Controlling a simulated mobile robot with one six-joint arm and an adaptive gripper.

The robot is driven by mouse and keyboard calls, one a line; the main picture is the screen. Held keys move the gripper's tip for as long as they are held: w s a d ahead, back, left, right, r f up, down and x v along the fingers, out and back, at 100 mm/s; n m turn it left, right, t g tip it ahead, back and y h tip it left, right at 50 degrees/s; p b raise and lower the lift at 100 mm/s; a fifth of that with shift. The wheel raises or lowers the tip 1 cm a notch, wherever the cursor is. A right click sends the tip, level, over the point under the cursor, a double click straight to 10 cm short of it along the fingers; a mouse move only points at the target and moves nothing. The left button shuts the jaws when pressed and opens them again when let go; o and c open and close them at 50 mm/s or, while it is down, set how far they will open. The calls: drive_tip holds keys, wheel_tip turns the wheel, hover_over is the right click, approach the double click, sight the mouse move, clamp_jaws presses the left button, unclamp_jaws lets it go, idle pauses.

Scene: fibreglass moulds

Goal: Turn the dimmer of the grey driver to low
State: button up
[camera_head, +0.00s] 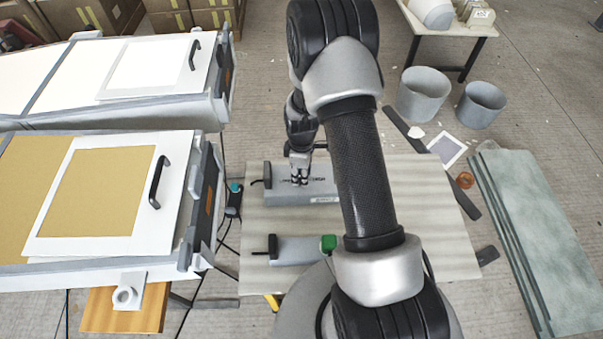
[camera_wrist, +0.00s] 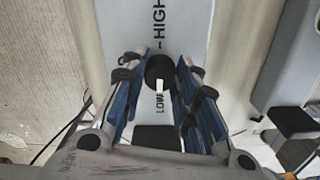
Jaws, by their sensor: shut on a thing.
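The grey driver (camera_head: 318,199) lies on the pale wooden table, a long grey box with a black part at its left end. In the wrist view its face (camera_wrist: 200,18) carries the black words HIGH and LOW. The dimmer, a round black knob (camera_wrist: 158,68), sits between my fingers, its white mark pointing down the picture at the word LOW. My gripper (camera_wrist: 160,75), with blue-lined fingers, is closed around the knob. In the head view my gripper (camera_head: 300,180) is over the driver; the knob is too small to make out there.
A second grey box (camera_head: 295,252) with a green knob (camera_head: 328,243) lies nearer on the same table (camera_head: 440,215). Pale mould frames with black handles stand at left. Grey buckets (camera_head: 423,95) and a greenish slab (camera_head: 535,225) are at right. My arm hides the table's middle.

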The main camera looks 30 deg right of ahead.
idle(0.4)
drive_tip(key=o, duration=1.1)
drive_tip(key=shift+r, duration=0.1)
wheel_tip(320, 180, up, 12)
drive_tip(key=shift+f, duration=0.1)
idle(0.4)
